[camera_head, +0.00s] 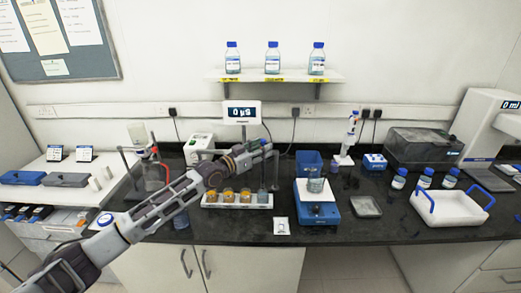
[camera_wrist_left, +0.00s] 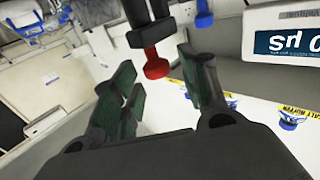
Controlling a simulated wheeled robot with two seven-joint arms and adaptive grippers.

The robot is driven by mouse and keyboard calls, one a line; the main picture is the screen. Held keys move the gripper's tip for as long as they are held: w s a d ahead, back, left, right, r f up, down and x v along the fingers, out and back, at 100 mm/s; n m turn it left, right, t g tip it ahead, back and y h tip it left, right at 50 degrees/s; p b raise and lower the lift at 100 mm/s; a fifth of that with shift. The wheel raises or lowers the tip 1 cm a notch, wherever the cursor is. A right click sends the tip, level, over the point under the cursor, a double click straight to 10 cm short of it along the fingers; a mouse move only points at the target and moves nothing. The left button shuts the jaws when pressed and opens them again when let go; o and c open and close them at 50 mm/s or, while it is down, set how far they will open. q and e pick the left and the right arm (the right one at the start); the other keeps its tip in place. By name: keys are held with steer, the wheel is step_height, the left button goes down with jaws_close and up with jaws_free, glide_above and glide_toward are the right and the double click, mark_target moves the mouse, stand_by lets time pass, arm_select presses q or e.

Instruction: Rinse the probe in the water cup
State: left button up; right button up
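My left gripper (camera_head: 262,152) is raised over the bench beside the conductivity meter (camera_head: 241,112), whose display reads 0 µS. In the left wrist view its two dark green fingers (camera_wrist_left: 165,90) are apart. A black part with a red end (camera_wrist_left: 157,64), perhaps the probe's top, shows between and beyond them; I see no contact. In the head view a thin upright rod (camera_head: 275,175) stands just below the gripper; I cannot tell whether it is the probe. A clear cup (camera_head: 262,197) sits at the right end of a white rack (camera_head: 237,206), perhaps the water cup. My right gripper is out of view.
Several amber-filled cups (camera_head: 228,196) fill the rack's left part. To its right a glass beaker (camera_head: 315,185) stands on a blue balance-like device (camera_head: 319,216). A blue bin (camera_head: 308,160) is behind it. A bottle shelf (camera_head: 275,77) hangs above. The front bench edge is mostly clear.

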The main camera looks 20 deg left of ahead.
arm_select(q)
steer(key=shift+s+f, duration=0.1)
steer(key=shift+s, duration=0.05)
steer(key=v, duration=1.1)
steer(key=shift+s+a, duration=0.15)
steer(key=shift+s, duration=0.1)
stand_by(0.8)
steer(key=shift+s, duration=0.1)
stand_by(0.5)
